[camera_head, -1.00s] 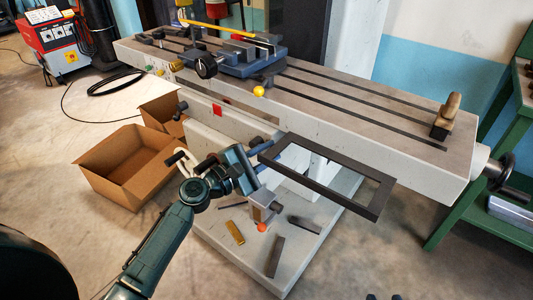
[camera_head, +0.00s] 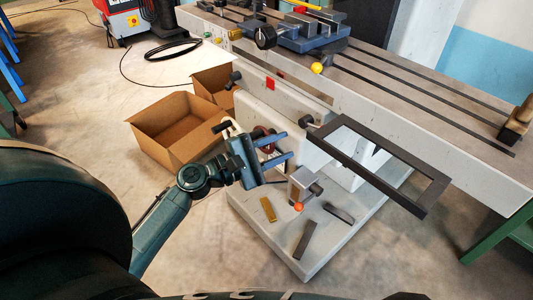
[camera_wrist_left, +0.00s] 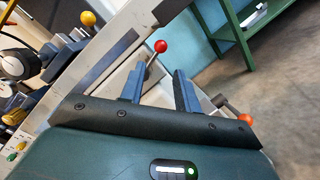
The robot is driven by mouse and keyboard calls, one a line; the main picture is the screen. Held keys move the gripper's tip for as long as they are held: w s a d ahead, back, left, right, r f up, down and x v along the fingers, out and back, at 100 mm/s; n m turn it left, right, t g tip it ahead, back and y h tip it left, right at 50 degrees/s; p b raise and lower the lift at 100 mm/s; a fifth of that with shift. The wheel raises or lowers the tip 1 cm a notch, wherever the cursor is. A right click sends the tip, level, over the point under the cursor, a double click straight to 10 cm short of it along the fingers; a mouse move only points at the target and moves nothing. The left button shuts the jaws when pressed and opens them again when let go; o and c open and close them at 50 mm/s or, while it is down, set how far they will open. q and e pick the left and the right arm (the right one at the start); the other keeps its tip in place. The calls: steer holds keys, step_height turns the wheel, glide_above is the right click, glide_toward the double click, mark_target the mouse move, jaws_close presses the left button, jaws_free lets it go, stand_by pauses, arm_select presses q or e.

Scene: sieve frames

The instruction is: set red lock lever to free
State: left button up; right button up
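A lever with a red ball knob (camera_wrist_left: 160,46) on a thin metal rod shows in the left wrist view, ahead of and between my left gripper's fingers (camera_wrist_left: 158,72). The fingers are apart and nothing is clamped between them. In the head view my left gripper (camera_head: 285,146) is beside the front of the machine, its two blue fingers pointing right and open. I cannot make out the red-knobbed lever in the head view. My right gripper is not recognisable; only a dark sliver shows at the bottom edge.
An orange knob (camera_head: 298,207) sits on a grey block (camera_head: 303,184) below the gripper. A dark rectangular frame (camera_head: 422,212) juts out to the right. Loose bars lie on the base plate (camera_head: 270,236). Cardboard boxes (camera_head: 165,152) stand at left. A yellow knob (camera_head: 317,68) is on the machine.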

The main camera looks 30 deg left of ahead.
arm_select(q)
steer(key=v, duration=0.3)
steer(key=shift+s, duration=0.15)
arm_select(e)
steer(key=shift+s+d+r, duration=0.1)
steer(key=shift+d+r, duration=0.05)
steer(key=shift+r, duration=0.1)
